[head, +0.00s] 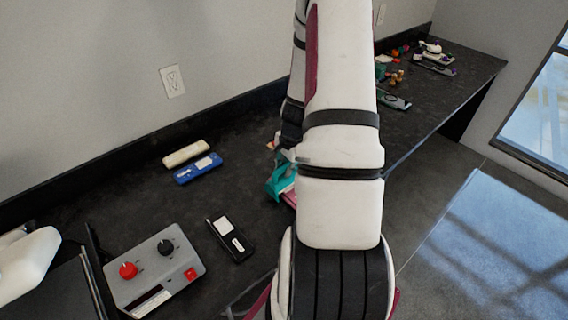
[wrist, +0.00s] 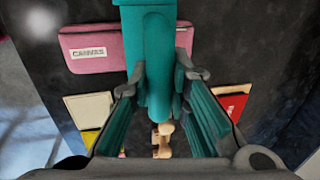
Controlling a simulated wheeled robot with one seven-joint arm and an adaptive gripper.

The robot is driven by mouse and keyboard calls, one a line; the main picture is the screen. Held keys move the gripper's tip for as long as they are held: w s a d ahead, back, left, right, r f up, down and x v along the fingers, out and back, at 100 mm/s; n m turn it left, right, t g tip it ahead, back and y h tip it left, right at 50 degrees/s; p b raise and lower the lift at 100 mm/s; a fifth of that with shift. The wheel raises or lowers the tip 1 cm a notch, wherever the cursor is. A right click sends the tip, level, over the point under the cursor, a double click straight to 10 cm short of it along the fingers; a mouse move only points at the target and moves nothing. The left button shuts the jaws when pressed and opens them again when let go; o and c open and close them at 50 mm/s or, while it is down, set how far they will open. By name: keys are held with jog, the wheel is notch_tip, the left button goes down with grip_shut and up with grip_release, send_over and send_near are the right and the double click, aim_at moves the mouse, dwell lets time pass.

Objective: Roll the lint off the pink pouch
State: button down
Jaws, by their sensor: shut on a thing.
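The pink pouch (wrist: 88,58), marked CANVAS, lies flat on the dark counter at the upper left of the wrist view. A small pink part (head: 291,199) shows beside my arm in the head view, mostly hidden. My gripper (wrist: 160,82) is shut on a teal tool (wrist: 157,62), apparently the lint roller, with a rounded handle between the fingers and a wider teal block at its far end. That block overlaps the pouch's right end in the picture; I cannot tell whether they touch. No lint can be made out on the pouch.
The wrist view shows a cream pad (wrist: 90,108), a red item (wrist: 232,100) and wooden pieces (wrist: 163,138). In the head view, a grey control box (head: 150,268), a black meter (head: 230,240) and a blue case (head: 198,169) lie left of my arm. Small items crowd the counter's far end.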

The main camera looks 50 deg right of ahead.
jog(key=shift+s+a+p, duration=0.4)
jog(key=shift+s+p, duration=0.55)
jog(key=shift+s, duration=0.6)
jog(key=shift+s+a+p, duration=0.35)
jog(key=shift+s+p, duration=0.6)
jog(key=shift+s, duration=0.65)
jog(key=shift+s+a+p, duration=0.4)
jog(key=shift+s+p, duration=0.55)
jog(key=shift+s, duration=0.6)
jog(key=shift+w+d+b, duration=0.6)
jog(key=shift+w+b, duration=0.65)
jog(key=shift+w, duration=1.2)
jog(key=shift+w+d+b, duration=0.6)
jog(key=shift+w+b, duration=0.7)
jog(key=shift+w, duration=1.1)
jog(key=shift+w+d+b, duration=0.6)
jog(key=shift+w+b, duration=0.65)
jog(key=shift+w, duration=1.2)
notch_tip(320, 180, up, 7)
jog(key=p, duration=0.2)
